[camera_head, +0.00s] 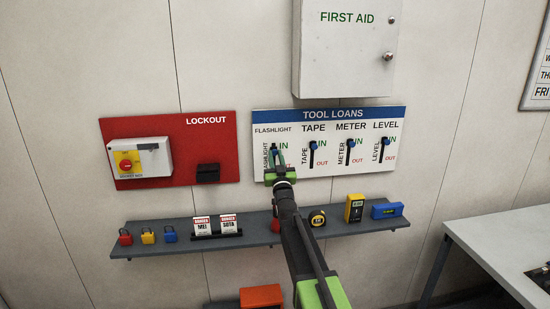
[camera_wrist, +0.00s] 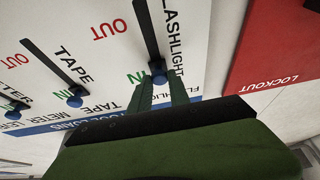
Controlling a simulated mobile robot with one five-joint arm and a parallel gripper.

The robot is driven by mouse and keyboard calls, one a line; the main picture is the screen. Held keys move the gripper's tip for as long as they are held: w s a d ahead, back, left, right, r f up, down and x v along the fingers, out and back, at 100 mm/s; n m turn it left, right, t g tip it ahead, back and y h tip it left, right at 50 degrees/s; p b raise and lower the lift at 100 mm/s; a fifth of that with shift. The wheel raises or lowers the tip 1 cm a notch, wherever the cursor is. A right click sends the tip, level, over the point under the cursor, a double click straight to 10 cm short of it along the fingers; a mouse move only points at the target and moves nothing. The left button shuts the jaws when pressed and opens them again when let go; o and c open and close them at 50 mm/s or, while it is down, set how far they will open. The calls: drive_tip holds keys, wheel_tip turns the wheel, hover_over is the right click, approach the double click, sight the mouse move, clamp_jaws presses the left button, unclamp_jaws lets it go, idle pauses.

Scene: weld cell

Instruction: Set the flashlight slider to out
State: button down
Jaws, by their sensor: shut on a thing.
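The white tool loans board (camera_head: 428,150) hangs on the wall, with its flashlight column at the left end. My gripper (camera_head: 277,157) is at the top of that column, beside the green IN label. In the wrist view, which is upside down, its two green fingers (camera_wrist: 163,92) are at the IN end of the dark flashlight slot (camera_wrist: 150,40). The slot runs clear from the fingers toward the OUT side. My gripper covers the flashlight OUT label in the head view.
The tape (camera_head: 313,146), meter (camera_head: 351,144) and level (camera_head: 386,141) sliders have blue knobs at their IN ends. A red lockout board (camera_head: 215,150) is to the left. A shelf (camera_head: 258,240) with padlocks, tags and tools runs below. A first aid cabinet (camera_head: 345,55) hangs above.

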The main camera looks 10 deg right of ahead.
wheel_tip(320, 180, down, 8)
drive_tip(key=b, duration=0.7)
drive_tip(key=c, duration=1.3)
unclamp_jaws()
drive_tip(key=shift+f, duration=0.1)
drive_tip(key=shift+o, duration=0.2)
drive_tip(key=b+v, duration=0.6)
drive_tip(key=v, duration=1.1)
drive_tip(key=shift+s+b, duration=0.2)
drive_tip(key=shift+b, duration=0.1)
